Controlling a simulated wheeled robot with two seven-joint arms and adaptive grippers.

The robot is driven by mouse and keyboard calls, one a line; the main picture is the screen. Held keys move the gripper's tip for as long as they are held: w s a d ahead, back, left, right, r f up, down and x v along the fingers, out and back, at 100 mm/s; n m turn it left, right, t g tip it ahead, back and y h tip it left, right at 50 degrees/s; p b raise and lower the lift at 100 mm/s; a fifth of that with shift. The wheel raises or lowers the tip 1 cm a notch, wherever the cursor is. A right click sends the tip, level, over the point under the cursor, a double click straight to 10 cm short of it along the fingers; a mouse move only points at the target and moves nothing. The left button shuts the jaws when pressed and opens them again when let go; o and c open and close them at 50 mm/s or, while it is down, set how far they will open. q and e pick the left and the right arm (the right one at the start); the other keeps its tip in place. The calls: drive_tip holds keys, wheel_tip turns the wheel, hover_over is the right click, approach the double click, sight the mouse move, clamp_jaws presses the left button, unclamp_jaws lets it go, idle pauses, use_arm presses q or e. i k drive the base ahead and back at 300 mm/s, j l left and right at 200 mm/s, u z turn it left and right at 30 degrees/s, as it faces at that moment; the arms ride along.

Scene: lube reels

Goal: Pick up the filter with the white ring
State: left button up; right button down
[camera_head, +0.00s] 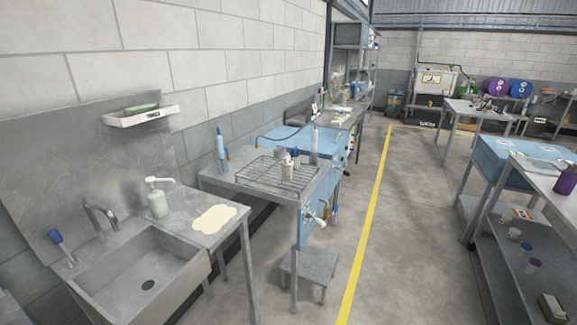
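I cannot make out for sure a filter with a white ring; the small items are too far away to tell. Several small cylindrical items (287,166) in white, grey and dark blue stand on a wire rack on the metal table at the centre. A dark purple cylinder (566,179) stands on that bench's top at the right edge. Neither of my grippers is in view.
A steel sink (150,284) with a soap bottle (157,198) is at the front left. The wire rack (262,180) lies on the centre table, with a low stool (310,265) below. Open floor (410,230) with a yellow line runs between this row and the right bench (507,197).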

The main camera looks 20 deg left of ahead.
sight(287, 164)
drive_tip(key=i+u, duration=0.2)
drive_tip(key=i, duration=0.15)
drive_tip(key=i+l+u, duration=0.2)
drive_tip(key=i, duration=0.2)
drive_tip(key=i+l+u, duration=0.2)
drive_tip(key=i, duration=0.15)
